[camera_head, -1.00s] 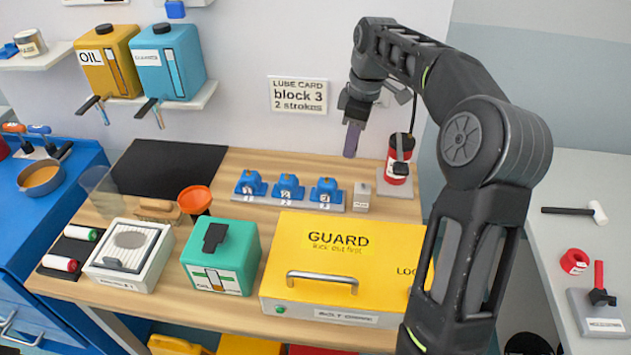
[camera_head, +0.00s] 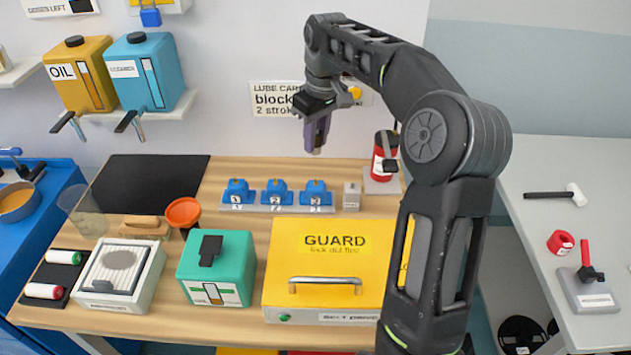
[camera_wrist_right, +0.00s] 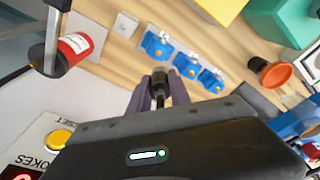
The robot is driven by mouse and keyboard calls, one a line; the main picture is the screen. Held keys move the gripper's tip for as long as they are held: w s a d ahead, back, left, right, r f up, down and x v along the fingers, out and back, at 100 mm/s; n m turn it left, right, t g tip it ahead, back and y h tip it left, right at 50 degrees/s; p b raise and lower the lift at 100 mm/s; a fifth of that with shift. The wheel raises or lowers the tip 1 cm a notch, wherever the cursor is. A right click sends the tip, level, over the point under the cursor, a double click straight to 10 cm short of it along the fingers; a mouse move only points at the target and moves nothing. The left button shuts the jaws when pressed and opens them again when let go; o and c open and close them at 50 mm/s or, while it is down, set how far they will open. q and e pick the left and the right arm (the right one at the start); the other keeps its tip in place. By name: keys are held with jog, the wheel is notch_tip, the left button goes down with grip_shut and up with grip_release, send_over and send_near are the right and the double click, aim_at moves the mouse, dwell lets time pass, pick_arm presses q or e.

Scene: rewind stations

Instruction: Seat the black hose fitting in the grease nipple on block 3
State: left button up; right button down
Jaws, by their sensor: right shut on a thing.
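My right gripper (camera_head: 316,150) points down with its purple fingers above and behind the blue blocks. In the wrist view its fingers (camera_wrist_right: 160,88) are shut on the black hose fitting (camera_wrist_right: 158,78), with a dark hose running back from it. Block 3 (camera_head: 316,193) is the rightmost of the blue blocks in the head view; in the wrist view it (camera_wrist_right: 156,46) lies beyond the fitting, apart from it. Block 2 (camera_head: 277,192) and block 1 (camera_head: 236,191) stand left of it. The nipple itself is too small to make out. My left gripper is out of view.
The red grease canister (camera_head: 381,160) stands right of the blocks, beside a small grey block (camera_head: 352,196). The yellow GUARD box (camera_head: 330,255) is in front. A panel with a yellow button (camera_wrist_right: 58,138) is on the wall behind the gripper.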

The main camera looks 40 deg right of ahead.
send_over(316, 179)
notch_tip(316, 179, down, 6)
jog(key=shift+f+p, duration=0.1)
jog(key=shift+p, duration=0.2)
jog(key=shift+f+p, duration=0.3)
jog(key=shift+f, duration=1.5)
jog(key=shift+f, duration=0.2)
jog(key=c, duration=1.2)
grip_release()
jog(key=shift+r, duration=0.15)
jog(key=r, duration=0.4)
jog(key=s+r, duration=0.1)
jog(key=r, duration=0.3)
jog(key=r+b, duration=0.1)
jog(key=r, duration=0.3)
jog(key=shift+s, duration=0.25)
